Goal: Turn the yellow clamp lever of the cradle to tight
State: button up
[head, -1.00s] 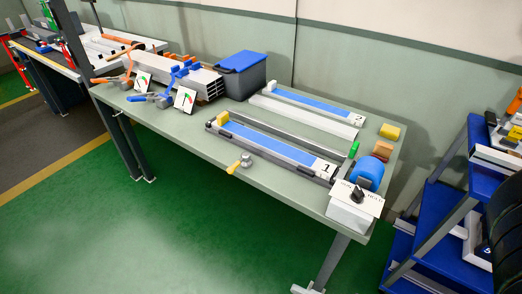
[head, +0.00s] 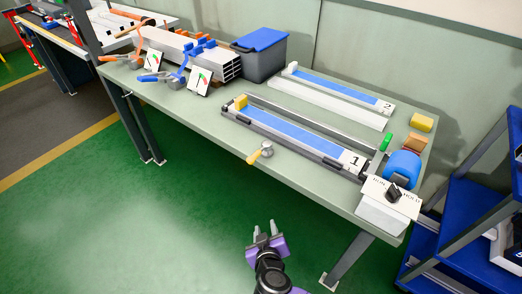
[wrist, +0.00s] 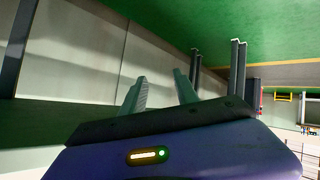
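The yellow clamp lever (head: 254,157) sticks out from a round grey knob at the front edge of the cradle marked 1 (head: 290,135). The lever points toward the near left, over the table's front edge. My gripper (head: 264,228) is in front of the table, below and apart from the lever, over the green floor. Its two fingers are apart with nothing between them. In the wrist view, the open fingers (wrist: 158,92) show against the wall and floor, and the lever is not in that view.
A box with a dial marked RUN and HOLD (head: 388,203) stands at the table's right end beside a blue round part (head: 403,165). A second cradle marked 2 (head: 340,90) lies behind. Blue and orange clamps (head: 175,75) and a grey bin (head: 260,55) are at left. A blue shelf (head: 460,205) stands right.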

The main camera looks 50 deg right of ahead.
jog(key=w+d+r+m+g+h, duration=0.35)
jog(key=w+r+m+h, duration=0.25)
jog(key=w+r, duration=0.2)
jog(key=m+g+h+b, duration=0.1)
jog(key=m+g+h, duration=0.2)
jog(key=m, duration=0.3)
send_near(265, 144)
jog(key=shift+f, duration=0.25)
jog(key=d, duration=0.3)
jog(key=d+p, duration=0.1)
jog(key=d, duration=0.3)
jog(key=shift+w+d+r, duration=0.15)
jog(key=shift+d+r, duration=0.05)
jog(key=shift+d, duration=0.15)
jog(key=shift+c, duration=0.3)
grip_shut()
